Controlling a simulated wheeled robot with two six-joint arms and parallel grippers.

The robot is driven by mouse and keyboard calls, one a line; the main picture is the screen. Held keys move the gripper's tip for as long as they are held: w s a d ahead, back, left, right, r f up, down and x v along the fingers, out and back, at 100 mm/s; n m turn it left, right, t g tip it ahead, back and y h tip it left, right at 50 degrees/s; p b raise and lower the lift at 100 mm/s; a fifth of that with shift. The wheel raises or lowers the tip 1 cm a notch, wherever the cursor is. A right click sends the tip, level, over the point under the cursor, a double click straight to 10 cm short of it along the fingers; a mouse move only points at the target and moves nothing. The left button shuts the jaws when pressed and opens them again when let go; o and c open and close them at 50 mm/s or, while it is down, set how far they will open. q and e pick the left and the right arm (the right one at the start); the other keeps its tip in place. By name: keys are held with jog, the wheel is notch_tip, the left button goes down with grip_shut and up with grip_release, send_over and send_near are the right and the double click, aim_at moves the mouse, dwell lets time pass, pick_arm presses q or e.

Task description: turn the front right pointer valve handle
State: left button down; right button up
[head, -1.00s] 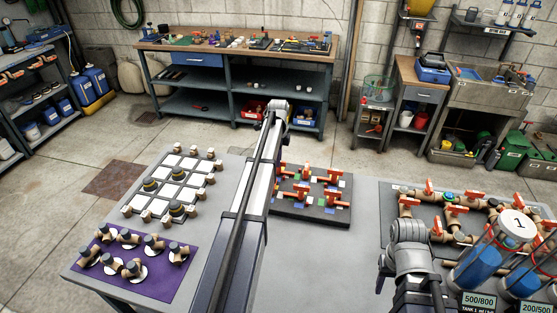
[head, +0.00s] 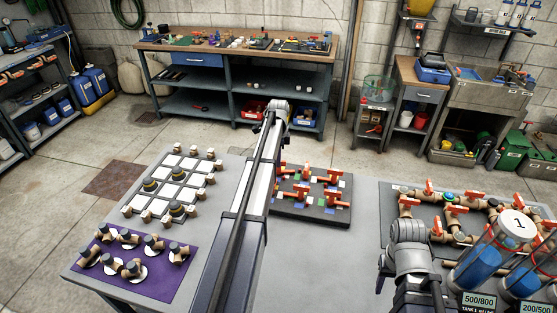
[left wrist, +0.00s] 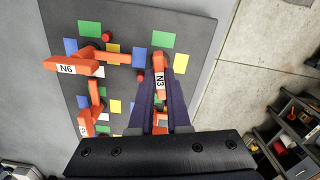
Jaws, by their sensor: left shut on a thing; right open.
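A dark board (head: 287,212) carries several orange-red pointer valve handles (head: 333,197) and coloured squares. In the left wrist view, the handle marked N3 (left wrist: 159,82) lies between the two dark fingers of my left gripper (left wrist: 160,88), which is shut on it. The handle marked N6 (left wrist: 68,65) is to its left, and another orange handle (left wrist: 87,121) is at the lower left. In the head view my left arm hides the board's left part, and the left gripper's fingers do not show. My right arm shows at the lower right; its gripper is not visible.
A purple mat (head: 120,282) with brown valves and a board of white squares (head: 170,160) lie on the left. At the right stand a pipe board with red handles (head: 430,186) and blue-filled tanks (head: 478,262). Grey tabletop (head: 310,265) in front of the handle board is clear.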

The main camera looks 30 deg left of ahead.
pick_arm(q)
jog(key=n, duration=0.4)
jog(key=shift+n, duration=0.3)
jog(key=n, duration=0.3)
jog(key=shift+n, duration=0.4)
jog(key=n, duration=1.2)
jog(key=shift+n, duration=0.3)
jog(key=n, duration=0.3)
jog(key=shift+n, duration=0.3)
jog(key=n, duration=0.4)
jog(key=shift+n, duration=2.1)
